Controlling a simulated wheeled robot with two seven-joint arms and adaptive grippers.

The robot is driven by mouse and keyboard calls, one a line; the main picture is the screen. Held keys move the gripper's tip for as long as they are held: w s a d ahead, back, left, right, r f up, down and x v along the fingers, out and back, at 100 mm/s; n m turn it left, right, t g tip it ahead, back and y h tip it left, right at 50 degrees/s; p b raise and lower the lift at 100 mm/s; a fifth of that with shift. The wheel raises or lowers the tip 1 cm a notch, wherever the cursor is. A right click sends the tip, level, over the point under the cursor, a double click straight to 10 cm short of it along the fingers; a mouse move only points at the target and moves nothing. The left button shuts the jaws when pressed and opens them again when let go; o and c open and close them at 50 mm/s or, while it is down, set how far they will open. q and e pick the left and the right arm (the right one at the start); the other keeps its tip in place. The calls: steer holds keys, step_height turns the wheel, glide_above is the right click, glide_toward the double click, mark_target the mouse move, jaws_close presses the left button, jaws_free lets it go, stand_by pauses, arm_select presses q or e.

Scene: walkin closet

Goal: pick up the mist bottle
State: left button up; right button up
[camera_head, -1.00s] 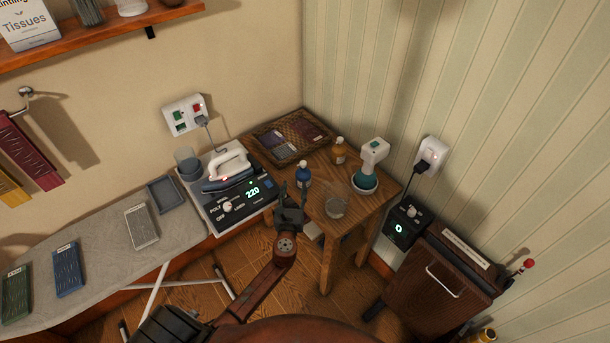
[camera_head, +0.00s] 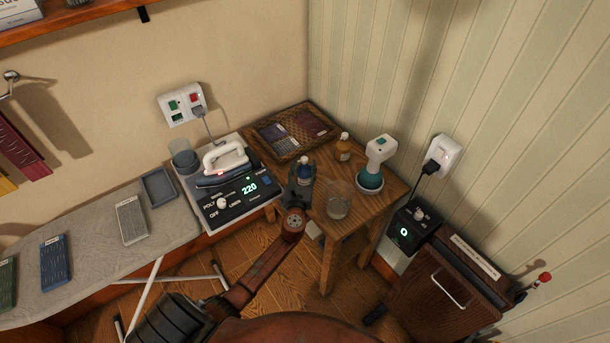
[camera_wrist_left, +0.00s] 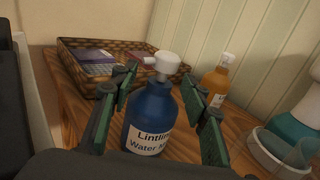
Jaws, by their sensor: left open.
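The mist bottle is a blue bottle (camera_head: 306,170) with a white pump top, standing upright on the small wooden table (camera_head: 352,213). In the left wrist view the blue bottle (camera_wrist_left: 150,122) shows a white label reading "Lintline Water M…", partly cut off. My left gripper (camera_head: 300,184) is open at the bottle's near side. In the left wrist view the fingers of my left gripper (camera_wrist_left: 162,88) are to either side of the bottle, with visible gaps. Its base is hidden by the gripper body. My right gripper is not in view.
An amber bottle (camera_head: 343,147), a glass (camera_head: 338,203), a wicker tray (camera_head: 262,146) and a white-and-teal device in a bowl (camera_head: 370,181) share the table. An iron (camera_head: 225,160) stands on its control unit to the left. The striped wall rises behind.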

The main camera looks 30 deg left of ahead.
arm_select(q)
steer(key=shift+w+a, duration=0.25)
steer(key=shift+w, duration=0.3)
steer(key=shift+c, duration=0.6)
jaws_close()
